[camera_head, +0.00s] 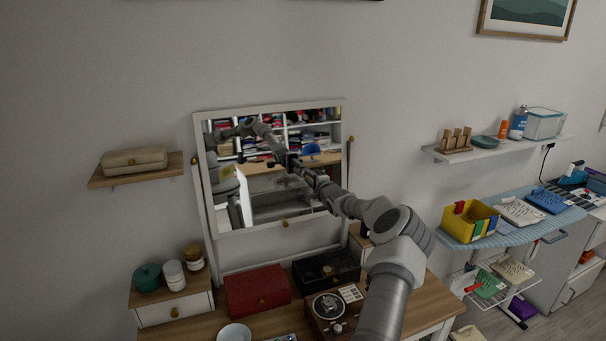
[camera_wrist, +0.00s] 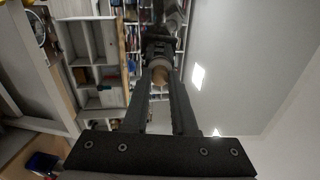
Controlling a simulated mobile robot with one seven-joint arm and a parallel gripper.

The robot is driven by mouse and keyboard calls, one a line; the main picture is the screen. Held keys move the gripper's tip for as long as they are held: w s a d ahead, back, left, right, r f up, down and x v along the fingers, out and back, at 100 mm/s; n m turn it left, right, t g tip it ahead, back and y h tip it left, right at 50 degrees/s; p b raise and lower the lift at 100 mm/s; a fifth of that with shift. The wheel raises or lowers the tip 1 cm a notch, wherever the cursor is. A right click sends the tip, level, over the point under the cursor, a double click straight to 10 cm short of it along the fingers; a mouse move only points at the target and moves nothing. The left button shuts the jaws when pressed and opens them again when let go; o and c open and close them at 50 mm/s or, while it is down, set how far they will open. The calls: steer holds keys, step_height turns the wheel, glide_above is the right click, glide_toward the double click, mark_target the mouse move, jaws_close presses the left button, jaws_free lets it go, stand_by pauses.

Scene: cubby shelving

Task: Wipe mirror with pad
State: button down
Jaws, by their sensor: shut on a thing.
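The mirror (camera_head: 262,200), in a pale frame, stands tilted on the back of the wooden dressing table and reflects shelves and my arm. A dull greyish patch shows on its lower middle glass. My gripper (camera_head: 296,163) is in front of the middle of the glass; whether the pad touches it I cannot tell. In the wrist view my gripper (camera_wrist: 161,88) is shut on a small tan-brown piece (camera_wrist: 160,75), which seems to be part of the pad. The rest of the pad is not clear, against dark shapes and reflections.
On the table are a red box (camera_head: 257,289), a black box (camera_head: 327,268), a record player (camera_head: 336,306) and a white bowl (camera_head: 234,333). Jars (camera_head: 174,274) stand at left. Wall shelves flank the mirror, the left (camera_head: 108,182) holding a case. An ironing board (camera_head: 527,228) is at right.

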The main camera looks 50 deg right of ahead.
steer(key=shift+s+d, duration=0.2)
steer(key=shift+d, duration=0.15)
steer(key=v, duration=0.6)
stand_by(0.4)
steer(key=shift+v, duration=1.5)
